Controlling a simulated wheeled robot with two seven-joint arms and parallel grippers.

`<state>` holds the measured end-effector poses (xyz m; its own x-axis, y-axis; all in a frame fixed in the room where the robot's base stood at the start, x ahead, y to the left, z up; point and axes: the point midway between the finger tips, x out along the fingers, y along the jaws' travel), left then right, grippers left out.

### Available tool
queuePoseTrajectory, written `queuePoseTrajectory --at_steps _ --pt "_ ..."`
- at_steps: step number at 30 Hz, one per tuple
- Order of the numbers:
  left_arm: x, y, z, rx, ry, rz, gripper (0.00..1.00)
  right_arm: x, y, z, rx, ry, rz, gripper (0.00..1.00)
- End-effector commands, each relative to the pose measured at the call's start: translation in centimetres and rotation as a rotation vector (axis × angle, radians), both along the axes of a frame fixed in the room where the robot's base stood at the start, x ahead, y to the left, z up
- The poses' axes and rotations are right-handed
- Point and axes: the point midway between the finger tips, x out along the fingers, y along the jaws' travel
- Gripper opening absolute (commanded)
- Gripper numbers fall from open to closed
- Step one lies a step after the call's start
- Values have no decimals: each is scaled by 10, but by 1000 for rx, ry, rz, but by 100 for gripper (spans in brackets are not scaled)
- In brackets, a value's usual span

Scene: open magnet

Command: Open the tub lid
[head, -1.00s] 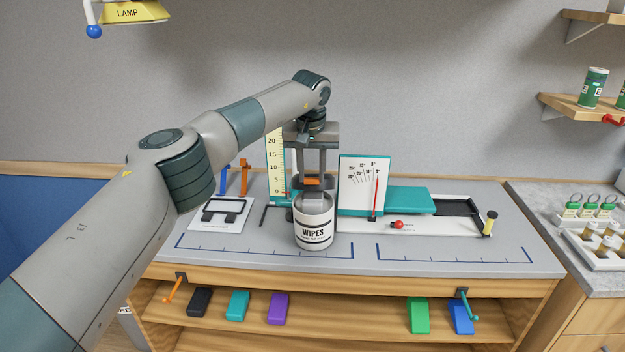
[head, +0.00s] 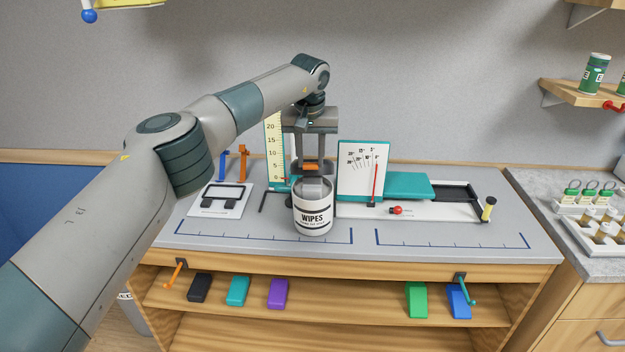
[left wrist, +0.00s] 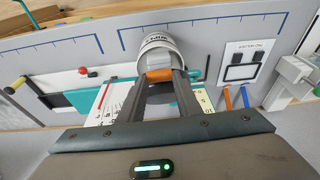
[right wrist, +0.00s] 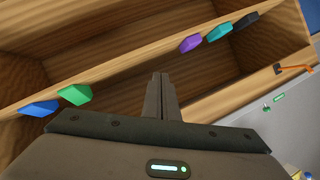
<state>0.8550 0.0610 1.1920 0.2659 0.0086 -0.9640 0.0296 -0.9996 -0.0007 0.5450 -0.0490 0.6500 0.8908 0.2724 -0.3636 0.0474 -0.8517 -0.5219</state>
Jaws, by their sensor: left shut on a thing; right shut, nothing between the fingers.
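The white tub marked WIPES (head: 313,218) stands upright on the grey bench top. My left gripper (head: 311,168) points down just above and behind its mouth. It is shut on the orange tab (head: 311,166) of the tub lid (head: 314,187). The orange tab (left wrist: 159,76) also shows between the fingers in the left wrist view. The grey lid is partly hidden by the fingers, and how far it is tilted is hard to tell. My right gripper (right wrist: 162,76) is shut and empty, in front of the shelf below the bench top, and out of the head view.
Behind the tub stands a yellow height scale (head: 273,150). To its right are a white angle board (head: 362,165) and a teal slide (head: 410,184) with a red knob. A white plate (head: 215,204) lies to the left. The front bench strip is clear.

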Motion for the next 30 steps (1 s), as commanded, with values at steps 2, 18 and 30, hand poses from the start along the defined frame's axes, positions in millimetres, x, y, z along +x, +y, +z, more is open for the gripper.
queuePoseTrajectory --at_steps 2,18,30 --pt "1 2 1 2 -2 4 0 34 16 50 89 -87 -35 0" --pt "1 2 0 2 -1 3 0 137 82 390 842 -448 -250 0" --pt "1 2 0 2 -1 3 0 134 97 461 1063 -431 -279 0"
